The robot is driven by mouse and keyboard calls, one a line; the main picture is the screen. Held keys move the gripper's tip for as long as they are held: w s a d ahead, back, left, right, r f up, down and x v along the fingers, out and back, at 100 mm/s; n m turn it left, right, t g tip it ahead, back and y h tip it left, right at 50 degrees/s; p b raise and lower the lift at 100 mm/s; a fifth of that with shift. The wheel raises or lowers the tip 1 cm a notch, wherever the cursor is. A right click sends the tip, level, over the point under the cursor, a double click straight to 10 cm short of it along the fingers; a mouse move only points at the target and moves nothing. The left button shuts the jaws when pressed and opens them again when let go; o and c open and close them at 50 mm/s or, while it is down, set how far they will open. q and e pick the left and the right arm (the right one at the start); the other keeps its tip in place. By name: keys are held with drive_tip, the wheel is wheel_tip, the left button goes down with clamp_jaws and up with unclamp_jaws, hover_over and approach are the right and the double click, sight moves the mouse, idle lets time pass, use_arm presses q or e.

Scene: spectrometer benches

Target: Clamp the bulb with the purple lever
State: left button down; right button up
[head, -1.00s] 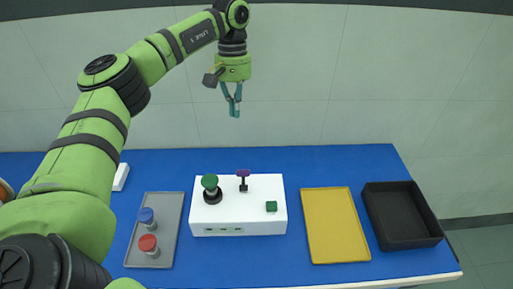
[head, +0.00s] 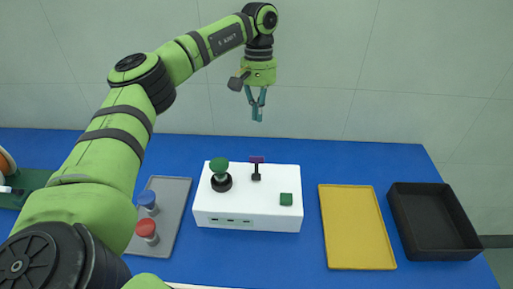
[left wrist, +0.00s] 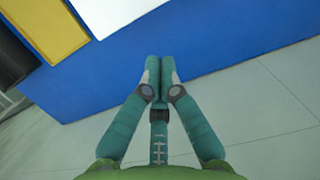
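The white box (head: 248,212) stands mid-table. A green-topped bulb (head: 219,165) sits upright in a black round socket (head: 221,183) on its left part. The purple lever (head: 257,160) stands on a short black post beside the bulb, to its right, apart from it. My left gripper (head: 258,117) hangs above and behind the box, fingers down, well clear of the lever. In the left wrist view its fingertips (left wrist: 161,68) are together with nothing between them, and a corner of the white box (left wrist: 112,12) shows. My right gripper is not in view.
A green button (head: 286,199) is on the box's right part. A grey tray (head: 176,192) with a blue-topped (head: 147,199) and a red-topped bulb (head: 146,229) lies left. A yellow tray (head: 357,228) and black bin (head: 434,222) lie right. The wall is behind.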

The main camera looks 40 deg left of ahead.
sight(256, 167)
use_arm(q)
drive_tip(key=s+d+f+p, duration=0.1)
drive_tip(key=f+p, duration=0.1)
drive_tip(key=s+f+p, duration=0.1)
drive_tip(key=s+f, duration=0.1)
drive_tip(key=f, duration=0.1)
drive_tip(key=s+d+f+p, duration=0.1)
drive_tip(key=f+p, duration=0.1)
drive_tip(key=shift+s+d+f+p, duration=0.25)
drive_tip(key=shift+d+f+p, duration=0.05)
drive_tip(key=shift+d, duration=0.05)
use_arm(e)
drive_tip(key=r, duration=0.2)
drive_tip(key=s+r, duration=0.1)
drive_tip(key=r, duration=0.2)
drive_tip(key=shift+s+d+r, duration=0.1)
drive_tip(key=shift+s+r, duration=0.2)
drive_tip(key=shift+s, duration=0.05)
use_arm(q)
drive_tip(key=shift+f, duration=0.1)
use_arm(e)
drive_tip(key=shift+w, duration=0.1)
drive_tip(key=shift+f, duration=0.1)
